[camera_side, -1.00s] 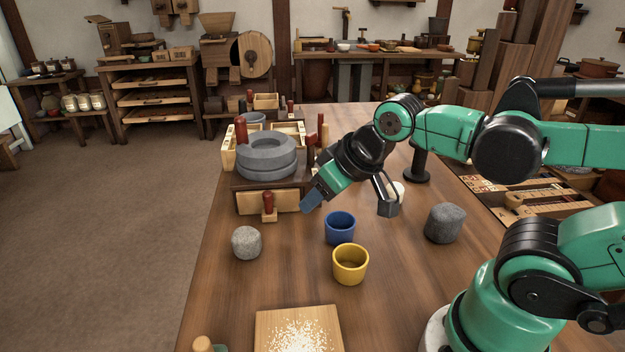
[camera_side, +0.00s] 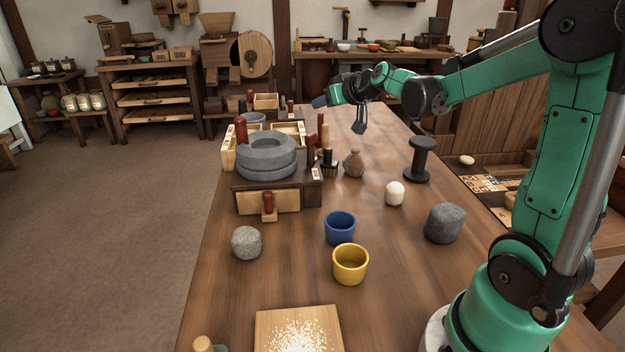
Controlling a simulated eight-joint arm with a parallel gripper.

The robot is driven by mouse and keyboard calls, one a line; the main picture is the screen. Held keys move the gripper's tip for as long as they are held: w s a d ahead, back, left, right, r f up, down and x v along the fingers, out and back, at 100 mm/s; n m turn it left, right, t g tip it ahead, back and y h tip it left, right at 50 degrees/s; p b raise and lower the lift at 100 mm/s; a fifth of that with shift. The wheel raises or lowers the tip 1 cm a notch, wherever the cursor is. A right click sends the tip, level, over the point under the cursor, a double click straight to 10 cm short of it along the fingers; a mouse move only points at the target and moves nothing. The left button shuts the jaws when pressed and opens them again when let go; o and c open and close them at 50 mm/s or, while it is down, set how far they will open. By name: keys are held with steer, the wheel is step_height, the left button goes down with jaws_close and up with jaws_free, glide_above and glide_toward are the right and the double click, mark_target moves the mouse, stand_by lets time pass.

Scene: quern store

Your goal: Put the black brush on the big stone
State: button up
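The black brush (camera_side: 329,165) stands upright with its bristles down, beside the right edge of the quern. The big stone (camera_side: 445,223) is a dark grey rounded block on the right of the table. A smaller, lighter grey stone (camera_side: 246,242) lies at the left. My gripper (camera_side: 341,116) is raised over the far part of the table, beyond and above the brush. Its two fingers are spread wide and nothing is between them.
The stone quern (camera_side: 266,157) stands on a wooden base, with other handled tools beside it. A brown jug (camera_side: 353,163), a white lump (camera_side: 395,193), a black spool-shaped stand (camera_side: 420,160), a blue cup (camera_side: 340,228) and a yellow cup (camera_side: 350,264) stand around the middle. A grain board (camera_side: 270,318) lies in front.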

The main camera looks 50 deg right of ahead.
mark_target(330, 152)
steer(key=d+f+m+h, duration=0.1)
steer(key=d+h, duration=0.1)
steer(key=d, duration=0.4)
steer(key=shift+t+y, duration=0.3)
steer(key=f, duration=1.2)
steer(key=shift+a+f, duration=0.35)
steer(key=shift+x, duration=2.8)
jaws_close()
